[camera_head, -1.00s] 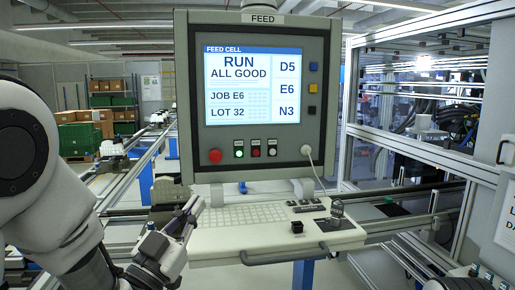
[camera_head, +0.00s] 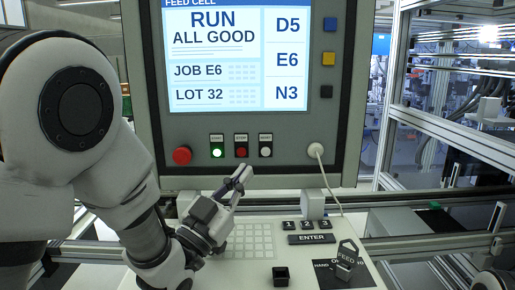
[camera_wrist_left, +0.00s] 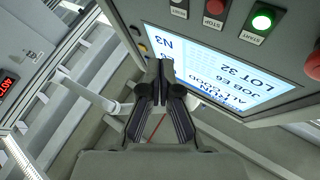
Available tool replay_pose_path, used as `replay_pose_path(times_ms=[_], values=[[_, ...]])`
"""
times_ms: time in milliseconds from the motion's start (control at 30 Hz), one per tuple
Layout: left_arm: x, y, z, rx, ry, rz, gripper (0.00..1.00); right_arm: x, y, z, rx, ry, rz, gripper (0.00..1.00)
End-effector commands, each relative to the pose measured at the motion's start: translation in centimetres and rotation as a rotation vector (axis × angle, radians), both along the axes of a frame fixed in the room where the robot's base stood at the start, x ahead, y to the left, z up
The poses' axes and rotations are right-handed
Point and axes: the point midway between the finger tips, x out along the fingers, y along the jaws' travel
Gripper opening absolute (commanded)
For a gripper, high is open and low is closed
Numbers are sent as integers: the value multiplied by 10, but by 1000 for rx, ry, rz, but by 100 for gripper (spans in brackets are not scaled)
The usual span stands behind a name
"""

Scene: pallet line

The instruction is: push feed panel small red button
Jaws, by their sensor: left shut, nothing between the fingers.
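The feed panel (camera_head: 342,90) stands upright ahead with a lit screen. Its small red button (camera_head: 241,152) sits in the lower row, between a lit green button (camera_head: 217,152) and a white button (camera_head: 265,152). A larger red mushroom button (camera_head: 181,155) is at the left of the row. My left gripper (camera_head: 240,172) is shut and empty, its tips just below the small red button in the picture; I cannot tell the gap in depth. In the left wrist view the gripper (camera_wrist_left: 160,66) is below the small red button (camera_wrist_left: 215,6), in front of the screen. My right gripper is out of view.
A white cable (camera_head: 327,185) hangs from a socket at the panel's lower right. A metal frame (camera_head: 450,150) stands at right.

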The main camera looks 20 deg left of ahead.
Motion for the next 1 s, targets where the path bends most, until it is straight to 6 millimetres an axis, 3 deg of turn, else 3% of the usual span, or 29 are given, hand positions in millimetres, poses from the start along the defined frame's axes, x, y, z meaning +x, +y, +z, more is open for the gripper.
replay_pose_path(times_ms=[367,767,1000], values=[[5,1,1,-1,0,0,0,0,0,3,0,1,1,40],[57,17,3,-2,-1,1,0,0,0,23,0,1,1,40],[81,24,-1,-1,-2,0,0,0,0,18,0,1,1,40]])
